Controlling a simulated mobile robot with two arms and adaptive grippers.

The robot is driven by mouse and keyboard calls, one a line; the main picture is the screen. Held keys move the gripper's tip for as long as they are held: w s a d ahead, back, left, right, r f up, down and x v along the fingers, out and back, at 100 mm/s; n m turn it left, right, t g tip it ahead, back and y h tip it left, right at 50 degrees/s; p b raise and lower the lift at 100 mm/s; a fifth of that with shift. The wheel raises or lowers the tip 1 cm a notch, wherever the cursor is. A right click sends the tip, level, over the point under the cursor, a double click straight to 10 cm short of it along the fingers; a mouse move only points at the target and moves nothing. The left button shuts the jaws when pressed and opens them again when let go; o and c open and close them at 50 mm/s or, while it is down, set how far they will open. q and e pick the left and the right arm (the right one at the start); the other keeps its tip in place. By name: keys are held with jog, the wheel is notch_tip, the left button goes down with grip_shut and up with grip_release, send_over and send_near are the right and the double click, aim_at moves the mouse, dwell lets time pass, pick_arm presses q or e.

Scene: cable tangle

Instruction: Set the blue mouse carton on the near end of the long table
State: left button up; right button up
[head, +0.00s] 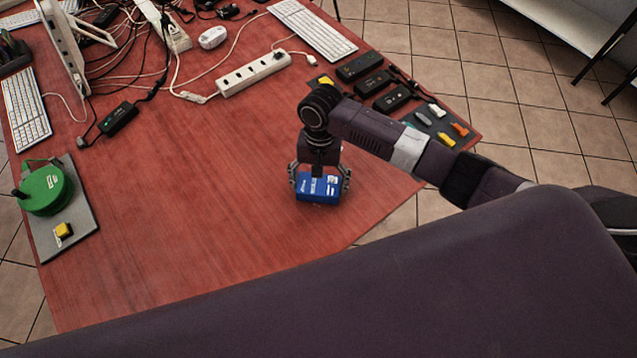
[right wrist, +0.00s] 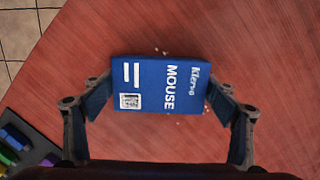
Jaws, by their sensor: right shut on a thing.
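The blue mouse carton (head: 318,188) is at the near end of the long red-brown table (head: 215,230), a little in from its right edge. My right gripper (head: 319,180) points down with a finger on each side of the carton and is shut on it. In the right wrist view the carton (right wrist: 160,84) lies between the two fingers (right wrist: 158,95), with its "MOUSE" print facing the camera. I cannot tell whether its underside touches the tabletop. My left gripper is not in view.
A green round object (head: 45,190) and a yellow block sit on a grey board at the left edge. A white power strip (head: 252,74), tangled cables and keyboards fill the far part. Black adapters (head: 376,82) lie at the right. The tabletop around the carton is clear.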

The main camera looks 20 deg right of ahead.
jog(key=o, duration=1.2)
jog(key=shift+f, duration=0.1)
jog(key=r, duration=0.4)
jog(key=w+r+b, duration=0.1)
jog(key=r, duration=0.7)
jog(key=shift+w+d+r, duration=0.15)
jog(key=shift+w+d, duration=0.15)
jog(key=shift+d, duration=0.05)
